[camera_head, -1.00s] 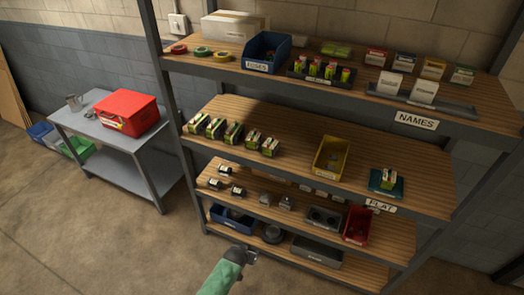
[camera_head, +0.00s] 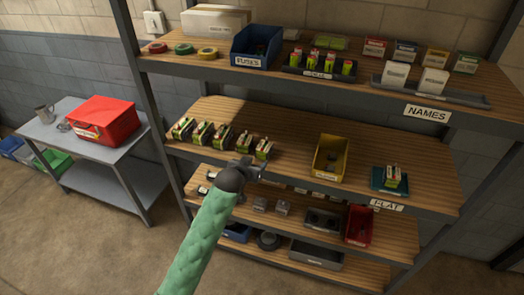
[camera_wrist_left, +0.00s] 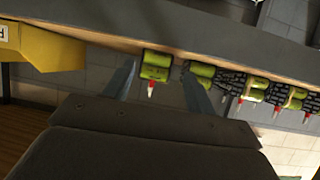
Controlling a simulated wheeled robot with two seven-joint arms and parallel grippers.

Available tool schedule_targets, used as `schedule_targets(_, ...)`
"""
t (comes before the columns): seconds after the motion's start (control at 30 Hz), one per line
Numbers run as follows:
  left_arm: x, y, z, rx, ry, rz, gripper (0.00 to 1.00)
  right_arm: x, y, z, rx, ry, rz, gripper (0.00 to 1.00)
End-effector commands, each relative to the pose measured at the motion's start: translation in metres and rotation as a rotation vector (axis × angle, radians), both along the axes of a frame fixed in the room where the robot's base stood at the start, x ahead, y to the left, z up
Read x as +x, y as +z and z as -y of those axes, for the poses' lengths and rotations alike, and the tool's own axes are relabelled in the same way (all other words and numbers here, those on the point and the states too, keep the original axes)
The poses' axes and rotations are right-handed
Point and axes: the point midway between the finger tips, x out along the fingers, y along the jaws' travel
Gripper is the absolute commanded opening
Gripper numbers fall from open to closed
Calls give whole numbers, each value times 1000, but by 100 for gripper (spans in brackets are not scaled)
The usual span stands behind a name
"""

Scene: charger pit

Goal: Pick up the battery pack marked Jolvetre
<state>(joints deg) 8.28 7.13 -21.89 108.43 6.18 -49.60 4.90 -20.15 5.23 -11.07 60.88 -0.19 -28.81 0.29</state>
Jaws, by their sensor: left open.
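Several green-and-black battery packs (camera_head: 222,137) stand in a row on the left part of the middle shelf. Their markings are too small to read, so I cannot tell which is Jolvetre. One more green pack (camera_head: 393,176) sits on a teal tray to the right. My left gripper (camera_head: 251,167) is open and empty, just in front of the shelf edge near the row's right end. In the left wrist view, the end pack (camera_wrist_left: 155,70) appears between the two spread fingers, beyond them, with other packs (camera_wrist_left: 252,88) to the right. My right gripper is not in view.
A yellow bin (camera_head: 318,167) stands on the same shelf right of the row, with bare wood between. The upper shelf (camera_head: 190,70) overhangs this one. Lower shelves hold small parts and a red bin (camera_head: 359,225). A side table (camera_head: 98,184) stands at left.

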Motion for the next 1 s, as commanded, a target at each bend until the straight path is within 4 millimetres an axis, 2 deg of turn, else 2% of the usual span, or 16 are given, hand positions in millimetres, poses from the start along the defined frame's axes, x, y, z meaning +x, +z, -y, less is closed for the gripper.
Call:
schedule_targets(0.2,15,28,11,-13,-17,51,56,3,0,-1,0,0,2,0)
schedule_targets(0.33,21,35,15,-18,-22,64,56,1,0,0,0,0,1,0)
schedule_targets(0.67,43,26,24,-18,-21,63,56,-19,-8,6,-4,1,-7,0)
schedule_targets(1.0,66,15,37,-19,-21,63,56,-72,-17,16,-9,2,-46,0)
